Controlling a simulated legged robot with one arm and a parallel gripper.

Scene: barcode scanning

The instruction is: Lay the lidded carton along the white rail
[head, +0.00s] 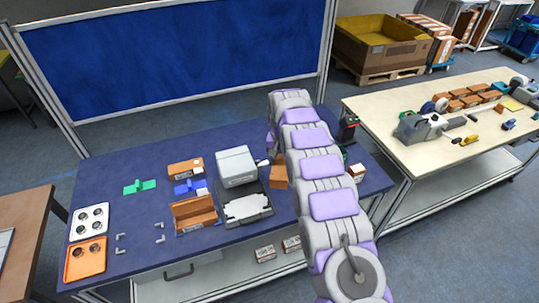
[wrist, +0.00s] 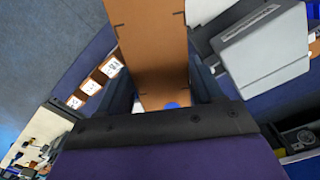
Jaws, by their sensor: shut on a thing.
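A brown carton (wrist: 153,45) fills the upper middle of the wrist view, between the dark fingers of my gripper (wrist: 165,88). My gripper is shut on it. A small part of a brown carton (head: 279,177) shows beside my arm in the head view, right of the grey machine; it looks like the held one. My arm hides the gripper itself there. I cannot tell from these views whether the carton touches the table. I cannot pick out the white rail with certainty; a pale strip shows beside the carton's top in the wrist view.
The grey machine (head: 236,166) stands on the blue table behind a black-framed tray (head: 246,209). An open brown box (head: 195,214), another carton (head: 185,168), a white tray (head: 89,222) and an orange tray (head: 86,260) lie left. A small labelled carton (head: 356,172) stands right of my arm.

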